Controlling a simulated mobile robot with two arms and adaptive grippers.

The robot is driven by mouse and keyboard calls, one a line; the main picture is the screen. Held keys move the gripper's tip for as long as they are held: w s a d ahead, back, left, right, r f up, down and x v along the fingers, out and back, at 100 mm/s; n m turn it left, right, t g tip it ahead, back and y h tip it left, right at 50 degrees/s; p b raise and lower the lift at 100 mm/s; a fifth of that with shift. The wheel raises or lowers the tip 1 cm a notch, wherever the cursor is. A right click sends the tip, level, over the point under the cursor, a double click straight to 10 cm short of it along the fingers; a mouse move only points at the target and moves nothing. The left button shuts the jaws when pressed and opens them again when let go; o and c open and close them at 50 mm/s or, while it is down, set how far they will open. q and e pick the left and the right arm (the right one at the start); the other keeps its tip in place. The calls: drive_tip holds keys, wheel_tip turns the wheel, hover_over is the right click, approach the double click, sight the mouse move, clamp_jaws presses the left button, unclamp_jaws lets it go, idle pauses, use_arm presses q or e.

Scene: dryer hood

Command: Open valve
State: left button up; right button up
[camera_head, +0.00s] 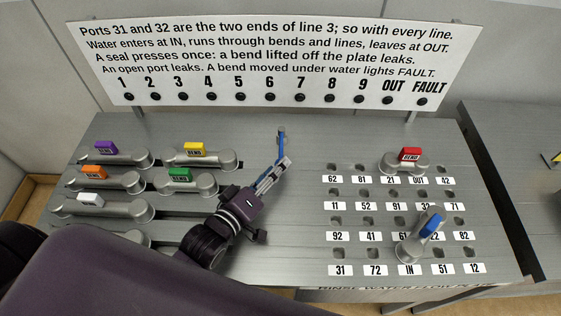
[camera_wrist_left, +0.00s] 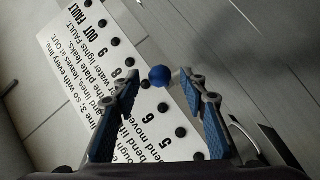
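A thin blue upright piece (camera_head: 281,141), probably the valve handle, stands on the grey plate in the middle. Its base is hidden behind my gripper. In the left wrist view a round blue knob (camera_wrist_left: 160,76) shows between and just beyond the fingertips. My left gripper (camera_head: 284,162) reaches from the lower left to the blue piece. In the wrist view its two blue-padded fingers (camera_wrist_left: 168,85) are spread apart with nothing clamped between them. Whether a finger touches the knob I cannot tell. My right gripper is not in view.
Labelled bends, including a yellow one (camera_head: 195,150) and a green one (camera_head: 179,174), lie left. A red-labelled bend (camera_head: 409,155) sits by OUT; a blue-labelled bend (camera_head: 420,238) reaches towards IN. A sign panel (camera_head: 275,60) with a row of dark lamps stands behind. The plate between knob and ports is clear.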

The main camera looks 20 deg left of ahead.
sight(281, 148)
use_arm(q)
drive_tip(key=shift+x, duration=1.5)
drive_tip(key=shift+c, duration=0.4)
clamp_jaws()
